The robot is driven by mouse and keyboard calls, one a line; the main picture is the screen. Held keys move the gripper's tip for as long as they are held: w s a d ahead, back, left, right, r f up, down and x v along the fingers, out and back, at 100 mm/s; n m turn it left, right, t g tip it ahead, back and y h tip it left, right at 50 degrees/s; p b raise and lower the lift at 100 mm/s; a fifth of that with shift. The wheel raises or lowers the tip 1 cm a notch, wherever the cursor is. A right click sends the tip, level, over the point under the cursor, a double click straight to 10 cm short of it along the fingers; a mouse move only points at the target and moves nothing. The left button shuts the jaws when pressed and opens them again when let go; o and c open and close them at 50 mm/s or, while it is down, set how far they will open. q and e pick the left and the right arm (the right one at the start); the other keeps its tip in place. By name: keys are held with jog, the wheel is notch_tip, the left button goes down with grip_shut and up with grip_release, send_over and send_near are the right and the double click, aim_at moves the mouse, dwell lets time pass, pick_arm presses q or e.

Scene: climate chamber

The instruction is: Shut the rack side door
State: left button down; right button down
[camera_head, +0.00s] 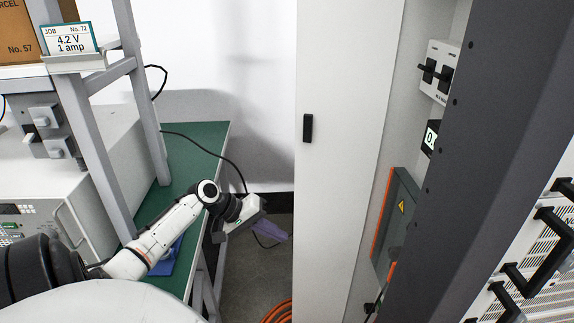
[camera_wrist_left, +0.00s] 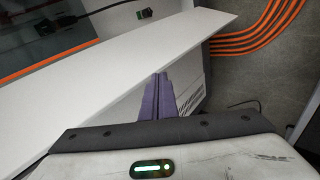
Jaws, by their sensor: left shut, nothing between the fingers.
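The rack side door (camera_head: 345,120) is a tall white panel with a small black handle (camera_head: 307,128). It stands open, and the rack's inside shows to its right. My left gripper (camera_head: 282,236) is shut and empty, low and just left of the door's near edge in the head view. In the left wrist view, the purple fingers (camera_wrist_left: 157,82) lie together, pointing toward the white door panel (camera_wrist_left: 120,55). I cannot tell whether they touch it. The door's lower end is out of the head view. My right gripper is not in view.
A green-topped bench (camera_head: 205,145) with a grey frame stands at the left, under my left arm. Orange cables (camera_wrist_left: 262,35) lie on the floor by the door. The dark rack post (camera_head: 470,150) and black handles (camera_head: 550,240) are at the right.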

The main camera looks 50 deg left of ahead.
pick_arm(q)
jog(key=a+r+t+h+b, duration=0.2)
jog(key=a+r, duration=0.1)
jog(key=r, duration=0.7)
jog(key=a+r+t+h+b, duration=0.1)
jog(key=a+r+t+h, duration=0.15)
jog(key=r, duration=0.75)
jog(key=a+r+t+h+b, duration=0.1)
jog(key=a+r+h+b, duration=0.15)
jog(key=r, duration=0.75)
jog(key=w+d+p, duration=0.2)
jog(key=w+d, duration=0.1)
jog(key=d, duration=0.5)
jog(key=shift+w+r+n, duration=0.15)
jog(key=shift+w+n, duration=0.15)
jog(key=shift+t, duration=0.25)
